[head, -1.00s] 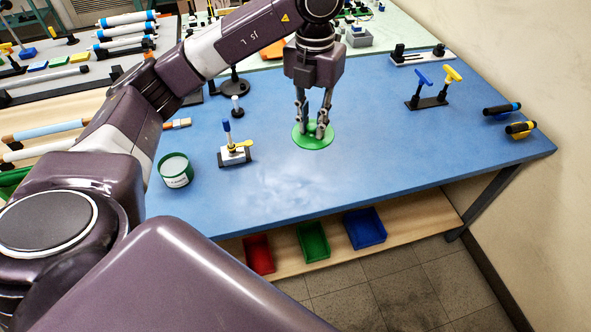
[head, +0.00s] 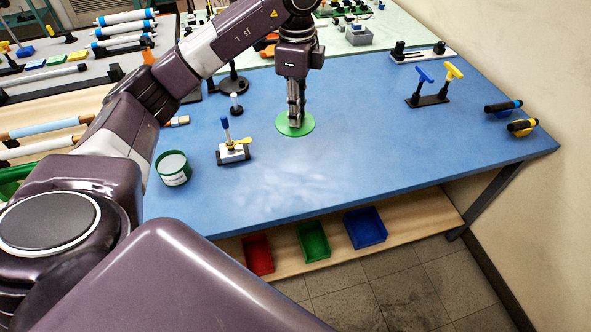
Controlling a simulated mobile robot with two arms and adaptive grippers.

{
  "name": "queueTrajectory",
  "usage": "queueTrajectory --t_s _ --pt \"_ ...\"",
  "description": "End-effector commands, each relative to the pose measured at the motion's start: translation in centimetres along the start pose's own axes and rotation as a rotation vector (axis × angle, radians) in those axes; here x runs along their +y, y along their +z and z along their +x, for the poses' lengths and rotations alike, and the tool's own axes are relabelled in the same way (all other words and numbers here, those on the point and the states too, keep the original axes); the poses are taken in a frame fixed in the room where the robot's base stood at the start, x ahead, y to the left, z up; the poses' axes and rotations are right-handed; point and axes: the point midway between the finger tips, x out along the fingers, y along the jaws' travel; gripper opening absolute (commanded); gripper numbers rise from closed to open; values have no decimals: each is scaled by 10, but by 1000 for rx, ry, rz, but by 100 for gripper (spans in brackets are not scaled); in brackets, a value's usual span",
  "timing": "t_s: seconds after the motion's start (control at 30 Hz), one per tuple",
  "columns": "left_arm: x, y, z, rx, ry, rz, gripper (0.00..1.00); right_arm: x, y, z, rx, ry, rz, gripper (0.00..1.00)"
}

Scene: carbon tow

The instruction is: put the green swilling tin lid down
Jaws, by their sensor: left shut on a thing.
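The fingers hide part of the lid. I cannot tell whether the lid touches the table. The green and white tin (head: 173,168) stands without a lid on the table at the left. My right gripper is not in view.
A small clamp fixture with a blue handle (head: 232,148) stands between tin and lid. A stand with blue and yellow T-handles (head: 433,88) is at the right. The blue table (head: 400,140) is clear around and in front of the lid. Coloured bins (head: 313,241) sit below.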

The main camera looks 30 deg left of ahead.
Motion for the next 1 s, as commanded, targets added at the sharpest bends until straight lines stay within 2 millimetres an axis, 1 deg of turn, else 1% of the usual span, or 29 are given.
queueTrajectory --t_s 0.03,0.07,0.27,0.5,0.6,0.7,0.87,1.0 --pt "1 -1 9 -1 6 -4 4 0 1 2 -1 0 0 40" --pt "1 -1 14 -1 6 -5 4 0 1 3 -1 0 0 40" --pt "2 -1 56 1 8 -3 4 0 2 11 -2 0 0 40" --pt "2 1 114 -3 7 -3 4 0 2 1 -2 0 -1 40" --pt "2 1 135 -2 6 -4 4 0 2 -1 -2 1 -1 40" --pt "1 1 148 -1 4 -3 4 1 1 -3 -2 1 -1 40" --pt "1 1 160 -1 3 -2 4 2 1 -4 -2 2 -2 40" --pt "2 1 182 -1 5 -3 4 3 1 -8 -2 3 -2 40"
